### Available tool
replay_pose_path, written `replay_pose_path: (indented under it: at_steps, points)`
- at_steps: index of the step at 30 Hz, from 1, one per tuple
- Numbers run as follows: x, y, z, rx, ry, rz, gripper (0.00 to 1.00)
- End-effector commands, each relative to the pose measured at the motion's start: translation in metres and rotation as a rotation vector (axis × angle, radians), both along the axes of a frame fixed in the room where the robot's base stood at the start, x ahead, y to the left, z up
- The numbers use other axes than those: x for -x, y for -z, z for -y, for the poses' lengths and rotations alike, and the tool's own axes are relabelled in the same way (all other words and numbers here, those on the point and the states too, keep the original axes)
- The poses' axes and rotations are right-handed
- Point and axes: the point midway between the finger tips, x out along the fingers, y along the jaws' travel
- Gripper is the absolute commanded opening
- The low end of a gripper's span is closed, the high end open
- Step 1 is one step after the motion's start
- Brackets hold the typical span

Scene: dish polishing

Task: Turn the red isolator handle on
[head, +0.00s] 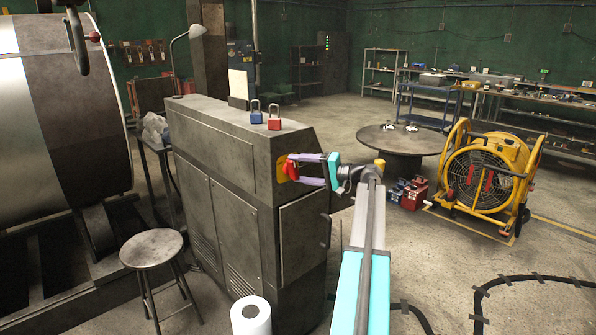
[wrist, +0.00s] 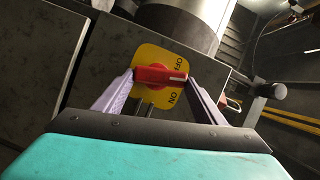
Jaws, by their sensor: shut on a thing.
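The red isolator handle (wrist: 152,74) sits on a yellow plate (wrist: 150,56) marked OFF and ON. In the wrist view it lies nearly level, and its white-marked end points right, between the two words. My gripper (wrist: 161,77) is shut on the handle, with one purple finger at each end of it. In the head view, my gripper (head: 292,170) reaches the yellow plate (head: 281,163) on the end face of the dark grey cabinet (head: 235,150). The handle is partly hidden by the fingers there.
Blue (head: 256,112) and red (head: 274,118) padlocks stand on the cabinet top. A stool (head: 152,248) and a white roll (head: 251,316) stand in front of the cabinet. A yellow fan (head: 488,180) and a round table (head: 385,139) are to the right. A black cable (head: 530,279) crosses the floor.

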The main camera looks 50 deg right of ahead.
Motion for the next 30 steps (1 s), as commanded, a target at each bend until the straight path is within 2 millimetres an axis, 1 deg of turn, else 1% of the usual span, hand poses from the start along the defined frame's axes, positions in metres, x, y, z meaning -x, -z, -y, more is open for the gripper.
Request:
replay_pose_path:
  at_steps: [6, 12, 18, 28, 29, 30]
  points:
    - [-0.002, 0.0004, 0.0015, -0.157, 0.002, 0.016, 0.42]
    - [-0.0018, 0.0005, 0.0021, -0.241, 0.003, 0.022, 0.42]
    - [-0.0016, 0.0005, 0.0026, -0.274, 0.004, 0.025, 0.42]
    - [-0.0015, 0.0002, 0.0029, -0.277, 0.003, 0.026, 0.42]
    - [-0.0016, 0.0002, 0.003, -0.277, 0.004, 0.026, 0.66]
    - [-0.0016, 0.0003, 0.003, -0.276, 0.004, 0.026, 0.72]
